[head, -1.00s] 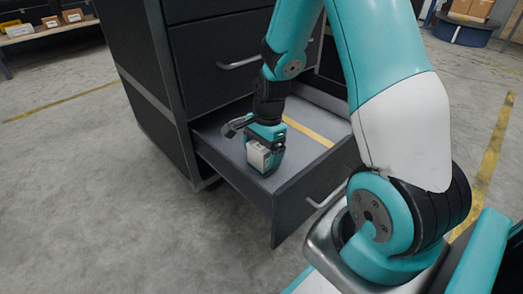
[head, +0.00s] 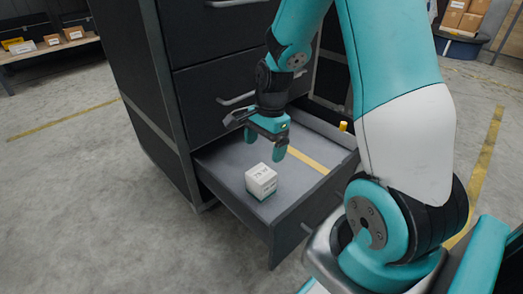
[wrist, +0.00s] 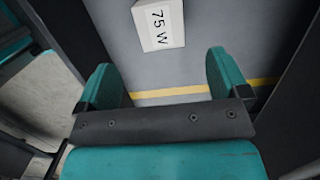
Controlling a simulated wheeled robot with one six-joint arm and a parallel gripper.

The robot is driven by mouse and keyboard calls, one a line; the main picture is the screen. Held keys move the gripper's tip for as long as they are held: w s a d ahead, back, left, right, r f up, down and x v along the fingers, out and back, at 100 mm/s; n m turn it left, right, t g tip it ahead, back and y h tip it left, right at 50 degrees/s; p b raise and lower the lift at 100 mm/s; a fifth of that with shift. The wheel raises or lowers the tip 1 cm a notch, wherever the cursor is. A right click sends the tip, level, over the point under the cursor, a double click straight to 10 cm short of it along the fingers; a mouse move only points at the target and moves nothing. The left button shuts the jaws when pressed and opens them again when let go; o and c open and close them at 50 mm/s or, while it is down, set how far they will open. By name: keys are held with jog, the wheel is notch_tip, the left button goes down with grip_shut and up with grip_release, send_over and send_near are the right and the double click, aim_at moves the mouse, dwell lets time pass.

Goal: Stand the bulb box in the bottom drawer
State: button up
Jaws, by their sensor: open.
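The bulb box (head: 261,181) is a small white carton with dark print. It stands upright on the floor of the open bottom drawer (head: 222,158), left of a yellow strip. In the wrist view the box (wrist: 158,24) shows "75 W" on its top, beyond my fingertips. My gripper (head: 265,148) is open and empty above the drawer, behind the box and apart from it. Its two teal fingers show in the wrist view (wrist: 162,82) with nothing between them.
The dark cabinet (head: 160,100) rises behind the drawer, with closed drawers and bar handles above. A small yellow object (head: 343,126) shows at the drawer's right side. A shelf with small boxes (head: 40,47) stands far left. The concrete floor at left is clear.

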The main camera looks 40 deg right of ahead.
jog(key=s+a+r+n, duration=0.1)
jog(key=a+r+n, duration=0.5)
jog(key=a, duration=0.2)
jog(key=s+a+r+n+y, duration=0.2)
jog(key=s+a+r+n, duration=0.8)
jog(key=s+a+n, duration=0.4)
jog(key=s+n, duration=0.1)
jog(key=n, duration=0.3)
jog(key=shift+s+a+r+n, duration=0.15)
jog(key=shift+a+r+n, duration=0.1)
jog(key=shift+r+n, duration=0.15)
